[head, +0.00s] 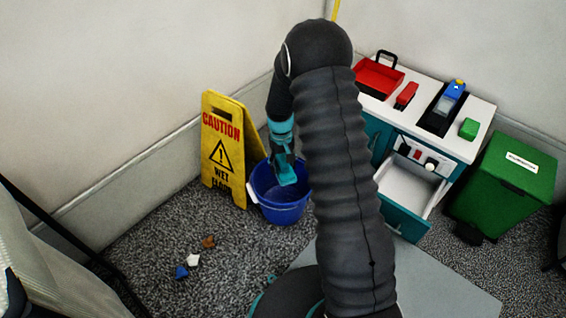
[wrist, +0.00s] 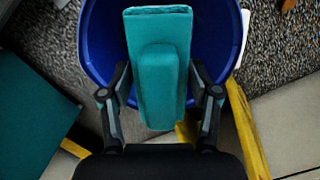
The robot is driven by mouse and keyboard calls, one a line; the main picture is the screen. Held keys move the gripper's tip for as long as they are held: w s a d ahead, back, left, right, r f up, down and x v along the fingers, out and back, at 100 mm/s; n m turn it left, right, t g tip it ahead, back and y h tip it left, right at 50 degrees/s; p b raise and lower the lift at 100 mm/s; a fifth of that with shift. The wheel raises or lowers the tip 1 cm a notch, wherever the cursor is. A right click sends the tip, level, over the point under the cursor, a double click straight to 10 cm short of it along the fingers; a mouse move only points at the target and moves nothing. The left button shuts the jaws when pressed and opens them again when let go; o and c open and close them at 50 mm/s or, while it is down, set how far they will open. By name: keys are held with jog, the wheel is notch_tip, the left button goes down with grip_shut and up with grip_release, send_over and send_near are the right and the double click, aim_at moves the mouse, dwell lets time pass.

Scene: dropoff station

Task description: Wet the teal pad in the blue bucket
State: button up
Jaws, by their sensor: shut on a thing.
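The blue bucket (head: 281,207) stands on the carpet beside the yellow caution sign. My gripper (head: 284,158) is over the bucket, pointing down. In the wrist view my gripper (wrist: 160,88) is shut on the teal pad (wrist: 158,60), with one finger on each side of its raised grip. The pad also shows in the head view (head: 287,176), at the bucket's opening. The bucket's blue inside (wrist: 106,40) surrounds the pad's far end in the wrist view. I cannot tell whether the pad touches water.
The yellow caution sign (head: 222,150) stands close left of the bucket. A cabinet (head: 455,150) with an open drawer (head: 404,190) is at right, with a red tray (head: 379,78) on top. A green bin (head: 508,185) stands further right. Small scraps (head: 193,260) lie on the carpet.

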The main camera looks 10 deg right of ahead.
notch_tip(320, 180, down, 13)
jog(key=b, duration=0.5)
dwell(0.7)
jog(key=shift+r, duration=0.1)
